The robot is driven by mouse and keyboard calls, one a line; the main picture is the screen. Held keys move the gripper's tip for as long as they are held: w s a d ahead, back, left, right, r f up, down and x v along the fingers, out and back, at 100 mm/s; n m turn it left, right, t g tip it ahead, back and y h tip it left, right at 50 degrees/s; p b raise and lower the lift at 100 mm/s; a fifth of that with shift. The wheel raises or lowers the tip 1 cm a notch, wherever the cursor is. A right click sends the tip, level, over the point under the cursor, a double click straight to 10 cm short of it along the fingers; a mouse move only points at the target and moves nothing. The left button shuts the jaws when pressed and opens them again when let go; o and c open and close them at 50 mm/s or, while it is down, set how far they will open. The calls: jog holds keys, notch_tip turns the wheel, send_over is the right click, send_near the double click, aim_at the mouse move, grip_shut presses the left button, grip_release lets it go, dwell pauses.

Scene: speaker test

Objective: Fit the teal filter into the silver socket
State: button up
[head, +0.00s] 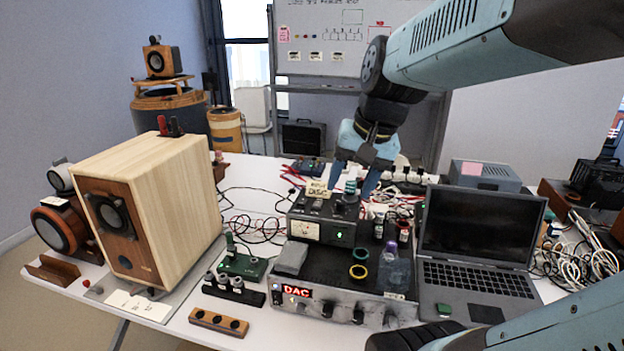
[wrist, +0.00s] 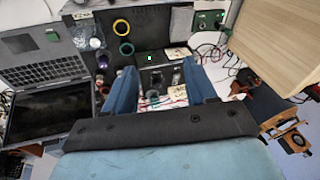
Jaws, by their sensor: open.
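A small teal-banded filter (head: 350,187) stands upright above the dark meter box (head: 322,229), between my gripper's fingers. A teal round part also shows between the fingers in the wrist view (wrist: 152,95). My gripper (head: 352,184) is open and points down, with one finger on each side of the filter. In the wrist view its fingers (wrist: 160,75) are spread wide. A silvery socket-like fitting (head: 347,198) shows just under the filter. I cannot tell whether the filter is seated in it or whether a finger touches it.
A black-topped amplifier (head: 340,309) in front carries a teal ring (head: 361,252), a yellow ring (head: 358,271) and a clear purple-topped jar (head: 394,270). An open laptop (head: 478,240) stands right. A wooden speaker (head: 150,210) stands left. Cables lie around the meter box.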

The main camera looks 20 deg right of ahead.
jog(key=s+n, duration=0.1)
jog(key=s+r+n+t+h, duration=0.1)
jog(key=n, duration=0.1)
jog(key=s+a+n+t, duration=0.1)
jog(key=s+n, duration=0.1)
jog(key=shift+a+r+h, duration=0.1)
jog(key=shift+r+h, duration=0.1)
jog(key=shift+h, duration=0.1)
